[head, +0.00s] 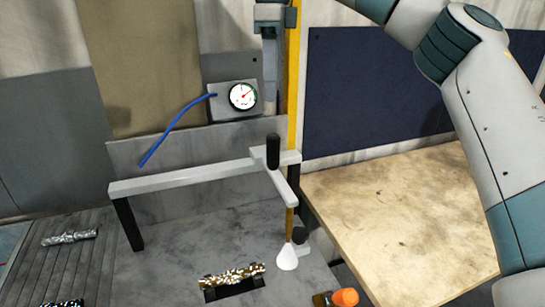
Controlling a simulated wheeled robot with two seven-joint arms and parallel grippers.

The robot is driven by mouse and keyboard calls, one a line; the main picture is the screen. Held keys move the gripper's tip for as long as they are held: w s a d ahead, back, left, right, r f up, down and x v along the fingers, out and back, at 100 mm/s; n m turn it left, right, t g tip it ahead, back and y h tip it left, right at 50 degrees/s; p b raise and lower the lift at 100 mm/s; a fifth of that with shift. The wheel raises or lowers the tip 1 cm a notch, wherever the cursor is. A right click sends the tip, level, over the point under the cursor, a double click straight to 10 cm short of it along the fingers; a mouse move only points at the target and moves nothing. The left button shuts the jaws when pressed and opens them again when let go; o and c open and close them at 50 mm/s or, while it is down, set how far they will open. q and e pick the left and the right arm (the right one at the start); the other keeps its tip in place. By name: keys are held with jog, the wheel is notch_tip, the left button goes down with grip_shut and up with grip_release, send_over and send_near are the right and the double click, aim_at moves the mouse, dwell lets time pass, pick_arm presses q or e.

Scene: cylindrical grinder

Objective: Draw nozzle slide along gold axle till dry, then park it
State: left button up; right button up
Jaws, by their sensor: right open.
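The gold axle (240,272), speckled with white spots, lies in a black cradle (234,289) at the bottom middle. The nozzle slide (257,154) is a grey crosspiece with an upright black handle (273,151), at the right end of a pale rail (185,180). A white cone nozzle (287,258) is below its front end, right of the axle and apart from it. My right gripper (270,85) points down from the top, above the handle and apart from it. It is open and empty; its fingers overlap edge-on. My left gripper is out of view.
A gauge (243,96) with a blue hose (177,123) is behind the rail. A yellow upright (292,90) stands close beside my right gripper. A silver rod (68,238) lies on the left slats. An orange knob (345,297) is at the bottom. The wooden tabletop (400,220) is bare.

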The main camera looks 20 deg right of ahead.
aim_at(272, 153)
jog(key=shift+f, duration=0.1)
notch_tip(272, 153, down, 17)
jog(key=p, duration=0.5)
jog(key=shift+f, duration=0.1)
dwell(0.3)
grip_shut()
